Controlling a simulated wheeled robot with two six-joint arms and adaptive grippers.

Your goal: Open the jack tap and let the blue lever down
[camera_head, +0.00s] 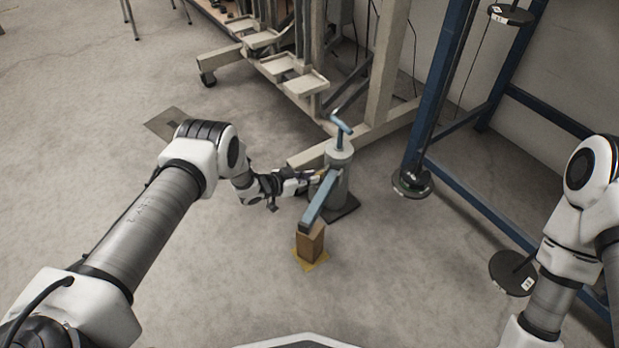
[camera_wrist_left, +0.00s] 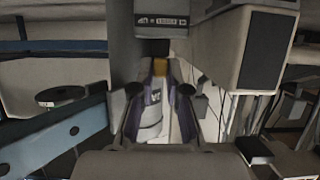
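The grey jack (camera_head: 340,170) stands upright on a dark base plate, with a blue T-shaped handle (camera_head: 340,125) on top. The blue lever (camera_head: 318,200) slopes down from the jack toward me, its low end at the top of a wooden block (camera_head: 312,243). A small orange-yellow tap (camera_head: 320,173) shows at the jack's left side. My left gripper (camera_head: 306,179) is at this tap. In the left wrist view the tap (camera_wrist_left: 160,67) lies between or just beyond my fingertips; I cannot tell whether they grip it. My right gripper is out of view.
A yellow mark (camera_head: 308,263) lies on the floor under the block. A beige wheeled frame (camera_head: 375,125) stands close behind the jack. A blue rack (camera_head: 435,85) with black weight discs (camera_head: 412,183) is to the right. The floor in front and left is clear.

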